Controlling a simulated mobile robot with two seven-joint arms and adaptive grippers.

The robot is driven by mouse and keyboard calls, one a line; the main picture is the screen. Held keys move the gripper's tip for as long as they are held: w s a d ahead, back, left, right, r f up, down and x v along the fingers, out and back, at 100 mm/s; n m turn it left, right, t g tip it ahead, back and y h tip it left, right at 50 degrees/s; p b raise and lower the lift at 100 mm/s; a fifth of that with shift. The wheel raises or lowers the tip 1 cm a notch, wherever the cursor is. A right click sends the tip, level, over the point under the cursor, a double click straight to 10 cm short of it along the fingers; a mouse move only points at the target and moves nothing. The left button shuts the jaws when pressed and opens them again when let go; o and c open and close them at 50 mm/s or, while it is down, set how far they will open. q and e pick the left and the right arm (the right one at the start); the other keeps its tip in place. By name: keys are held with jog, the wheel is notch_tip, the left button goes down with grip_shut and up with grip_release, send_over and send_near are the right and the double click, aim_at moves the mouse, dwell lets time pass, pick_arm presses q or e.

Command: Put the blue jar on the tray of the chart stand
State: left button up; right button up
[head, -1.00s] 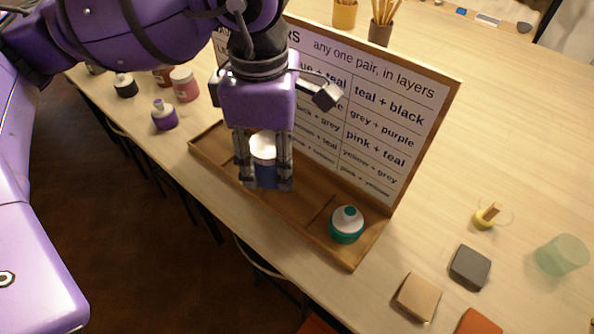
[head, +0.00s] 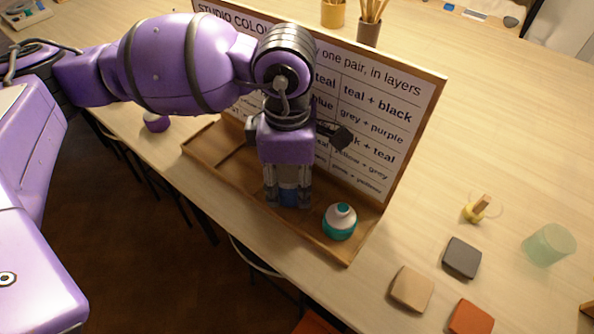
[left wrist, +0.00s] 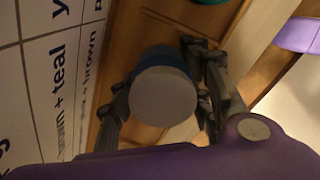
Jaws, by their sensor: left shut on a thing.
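The blue jar (head: 288,195) is between the fingers of my left gripper (head: 288,190), which is shut on it. The gripper points down over the tray (head: 240,170) of the chart stand. In the left wrist view the jar's pale round lid (left wrist: 163,97) and blue side show between the fingers (left wrist: 165,95). I cannot tell whether the jar's base touches the tray. The chart board (head: 400,120) rises behind the tray, partly hidden by my left arm. My right gripper is not in view.
A purple jar (head: 156,122) stands on the table left of the tray. Grey (head: 461,258), tan (head: 411,288) and orange (head: 470,317) blocks lie to the right, near a translucent green cup (head: 549,245). Pots with sticks stand behind the board.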

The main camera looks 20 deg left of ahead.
aim_at(289, 169)
pick_arm(q)
jog(key=shift+f, duration=0.2)
jog(key=o, duration=1.4)
jog(key=shift+c, duration=0.2)
jog(key=shift+r, duration=0.1)
notch_tip(289, 169, up, 12)
jog(key=shift+r, duration=0.15)
